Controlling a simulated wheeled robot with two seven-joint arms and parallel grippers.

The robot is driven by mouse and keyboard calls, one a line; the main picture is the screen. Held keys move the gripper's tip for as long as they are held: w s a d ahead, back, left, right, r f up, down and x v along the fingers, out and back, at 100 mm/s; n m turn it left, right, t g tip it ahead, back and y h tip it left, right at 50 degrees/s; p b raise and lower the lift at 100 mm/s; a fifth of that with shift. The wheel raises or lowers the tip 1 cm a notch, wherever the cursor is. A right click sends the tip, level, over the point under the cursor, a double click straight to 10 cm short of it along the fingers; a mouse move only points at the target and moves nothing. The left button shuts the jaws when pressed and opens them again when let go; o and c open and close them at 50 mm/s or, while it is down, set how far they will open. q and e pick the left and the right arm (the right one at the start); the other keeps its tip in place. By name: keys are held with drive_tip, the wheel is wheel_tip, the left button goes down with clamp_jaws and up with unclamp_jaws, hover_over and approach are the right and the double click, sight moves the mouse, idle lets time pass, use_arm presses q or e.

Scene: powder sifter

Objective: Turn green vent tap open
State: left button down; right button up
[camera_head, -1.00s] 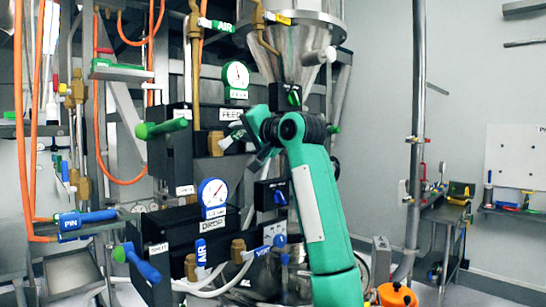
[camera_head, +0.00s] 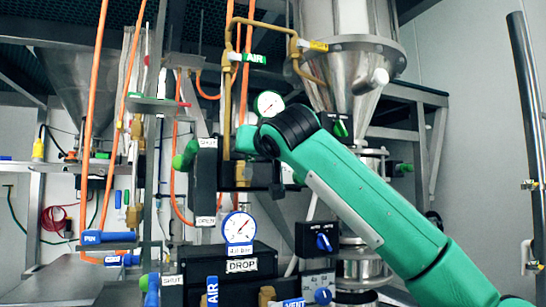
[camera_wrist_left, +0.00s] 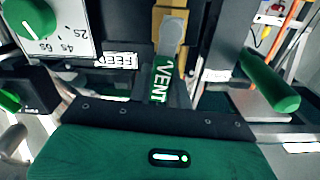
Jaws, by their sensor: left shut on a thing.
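The green vent tap (camera_wrist_left: 160,78) is in the middle of the left wrist view, its white VENT lettering running lengthwise along the lever. Its lever points upward in that picture, toward a rounded grey part. My left gripper (camera_wrist_left: 166,97) is shut on the tap's lever; its fingertips are mostly hidden by the dark gripper body. In the head view my green arm reaches from the lower right to the feed valve area, and its black joint hides the tap and the gripper. My right gripper is in neither view.
A green-handled lever (camera_wrist_left: 270,85) stands close right of my gripper. A timer dial with a green knob (camera_wrist_left: 30,15) is at upper left. In the head view, a pressure gauge (camera_head: 269,104) and brass pipe (camera_head: 229,90) are close to my arm. The drop gauge (camera_head: 238,228) sits below.

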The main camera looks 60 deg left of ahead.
use_arm(q)
drive_tip(key=shift+s+f+n, duration=0.1)
drive_tip(key=shift+s+n, duration=0.25)
drive_tip(key=shift+n, duration=0.35)
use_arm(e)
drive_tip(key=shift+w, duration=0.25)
use_arm(q)
drive_tip(key=c, duration=1.3)
unclamp_jaws()
drive_tip(key=shift+a, duration=0.15)
drive_tip(key=shift+d, duration=0.45)
drive_tip(key=d, duration=0.4)
drive_tip(key=d+b, duration=0.1)
drive_tip(key=d, duration=0.3)
drive_tip(key=s+d+b, duration=0.1)
drive_tip(key=d, duration=0.4)
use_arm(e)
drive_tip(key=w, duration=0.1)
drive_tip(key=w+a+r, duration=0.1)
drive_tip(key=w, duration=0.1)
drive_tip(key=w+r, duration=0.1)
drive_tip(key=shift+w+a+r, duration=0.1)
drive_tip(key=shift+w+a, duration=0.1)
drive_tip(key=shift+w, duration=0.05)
